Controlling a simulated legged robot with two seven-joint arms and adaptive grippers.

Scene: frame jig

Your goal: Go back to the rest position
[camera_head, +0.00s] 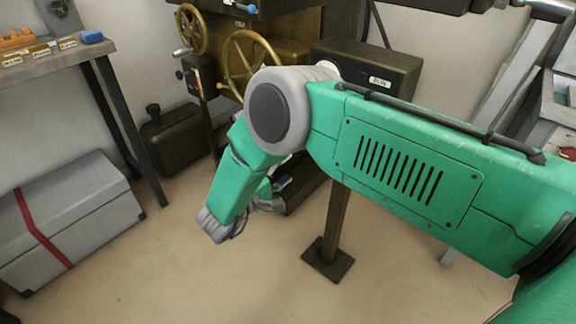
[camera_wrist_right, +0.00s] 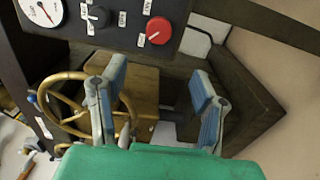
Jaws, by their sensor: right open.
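My right arm crosses the head view from the right edge, bends at a grey joint and reaches down near the middle. My right gripper (camera_head: 279,188) is partly hidden by my own arm there. In the right wrist view, my right gripper (camera_wrist_right: 155,92) shows its two blue-padded fingers spread wide apart. No object is between them. A brass handwheel (camera_wrist_right: 74,118) lies behind the left finger. My left gripper is in neither view.
A machine with a brass handwheel (camera_head: 250,64) stands behind my arm. A control panel with a red knob (camera_wrist_right: 158,31) and a gauge (camera_wrist_right: 42,11) shows. A grey case (camera_head: 84,212) and a bench (camera_head: 60,67) stand left. Floor in front is clear.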

